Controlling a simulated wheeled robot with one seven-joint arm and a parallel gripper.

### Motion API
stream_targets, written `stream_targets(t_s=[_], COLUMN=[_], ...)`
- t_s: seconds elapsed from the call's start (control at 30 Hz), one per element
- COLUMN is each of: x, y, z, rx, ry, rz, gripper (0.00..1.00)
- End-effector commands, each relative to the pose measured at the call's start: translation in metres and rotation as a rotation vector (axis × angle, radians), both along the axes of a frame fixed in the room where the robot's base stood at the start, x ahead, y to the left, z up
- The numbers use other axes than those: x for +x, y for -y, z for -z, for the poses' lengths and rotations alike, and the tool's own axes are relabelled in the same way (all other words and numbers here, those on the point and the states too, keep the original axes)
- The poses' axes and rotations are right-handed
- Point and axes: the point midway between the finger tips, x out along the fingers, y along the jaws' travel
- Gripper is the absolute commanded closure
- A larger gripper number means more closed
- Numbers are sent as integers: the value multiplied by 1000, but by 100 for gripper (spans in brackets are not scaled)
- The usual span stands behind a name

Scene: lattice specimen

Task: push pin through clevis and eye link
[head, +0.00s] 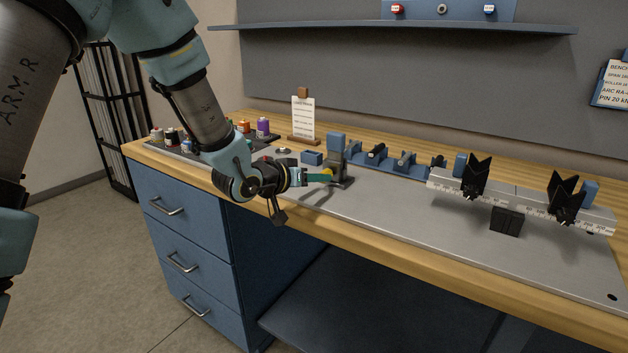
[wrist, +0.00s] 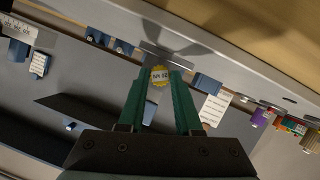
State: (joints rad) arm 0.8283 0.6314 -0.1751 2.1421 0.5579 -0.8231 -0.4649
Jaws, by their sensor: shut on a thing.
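My gripper (head: 319,177) has green fingers and reaches in from the left, low over the front of the bench. In the wrist view its fingers (wrist: 162,75) close around a yellow round head marked with a load figure, which I take as the pin (wrist: 159,77). The yellow head also shows in the head view (head: 328,174), close against the grey upright clevis (head: 339,163) on its dark foot. The pin's shaft is hidden, so I cannot tell how far it is in the clevis. The eye link cannot be told apart from the clevis.
Blue holders (head: 404,163) with dark parts stand behind and right of the clevis. A white-scaled beam (head: 516,198) with black V-blocks is further right. A placard (head: 303,118) and coloured jars (head: 263,127) stand at back left. The front metal plate (head: 400,210) is mostly clear.

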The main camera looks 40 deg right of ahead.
Motion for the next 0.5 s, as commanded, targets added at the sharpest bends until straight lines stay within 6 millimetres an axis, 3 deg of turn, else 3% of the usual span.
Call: stream_targets(t_s=[0.5], x=[2], y=[8], z=[0], rx=[0], ry=[0], rz=[0], gripper=[100])
